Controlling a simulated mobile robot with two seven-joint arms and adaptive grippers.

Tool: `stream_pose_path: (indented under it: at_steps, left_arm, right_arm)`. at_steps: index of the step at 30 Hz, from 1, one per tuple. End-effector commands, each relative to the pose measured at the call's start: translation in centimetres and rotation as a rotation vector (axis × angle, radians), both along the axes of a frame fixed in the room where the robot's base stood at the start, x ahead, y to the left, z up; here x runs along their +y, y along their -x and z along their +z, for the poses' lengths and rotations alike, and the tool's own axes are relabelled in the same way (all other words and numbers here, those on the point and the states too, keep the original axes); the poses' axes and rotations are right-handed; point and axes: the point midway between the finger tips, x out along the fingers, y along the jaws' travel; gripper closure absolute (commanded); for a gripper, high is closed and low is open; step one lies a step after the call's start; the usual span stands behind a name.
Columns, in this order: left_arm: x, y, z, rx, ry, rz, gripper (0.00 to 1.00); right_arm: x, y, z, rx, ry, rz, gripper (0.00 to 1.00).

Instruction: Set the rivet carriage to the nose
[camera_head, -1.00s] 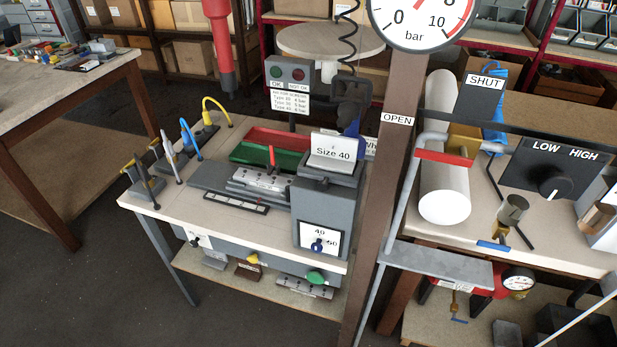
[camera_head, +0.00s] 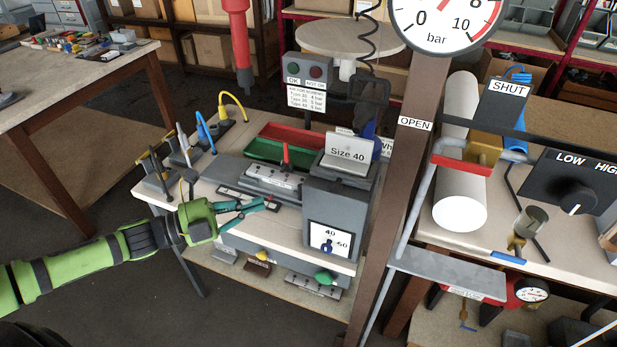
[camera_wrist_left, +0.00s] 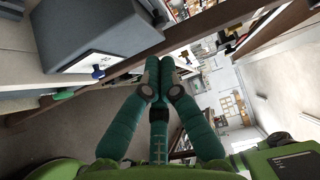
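What looks like the rivet carriage is a light grey block (camera_head: 268,179) with an upright red handle (camera_head: 285,157). It sits on the flat grey bed left of the grey machine housing (camera_head: 336,212) marked "Size 40". Which part is the nose I cannot tell. My left gripper (camera_head: 266,203) is at the bench's front edge, in front of the carriage and apart from its red handle. In the left wrist view its two teal fingers (camera_wrist_left: 159,64) meet at the tips with nothing visible between them. My right gripper is not in view.
A red and a green tray (camera_head: 276,150) lie behind the carriage. Hand tools on a stand (camera_head: 180,152) are at the bench's left end. A brown post (camera_head: 404,150) rises right of the housing. A red tool (camera_head: 238,45) hangs above. A green knob (camera_head: 324,277) sits low in front.

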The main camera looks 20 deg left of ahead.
Motion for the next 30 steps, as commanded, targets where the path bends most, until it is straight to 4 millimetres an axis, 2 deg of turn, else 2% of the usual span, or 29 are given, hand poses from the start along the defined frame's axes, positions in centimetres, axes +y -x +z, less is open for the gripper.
stream_pose_path:
  at_steps: [11,20,24,30]
  left_arm:
    - [-3.2,-3.2,0.4,-0.005,0.002,0.002,1.00]
    - [-6.9,-6.6,0.6,-0.004,0.004,0.002,1.00]
    - [-6.8,-8.6,0.4,-0.002,-0.001,0.005,1.00]
    - [-6.9,-10.1,0.2,0.001,0.001,0.004,1.00]
  right_arm:
    - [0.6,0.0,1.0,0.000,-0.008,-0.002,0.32]
    - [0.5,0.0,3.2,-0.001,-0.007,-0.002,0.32]
    - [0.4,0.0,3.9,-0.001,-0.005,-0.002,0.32]
    - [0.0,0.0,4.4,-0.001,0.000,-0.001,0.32]
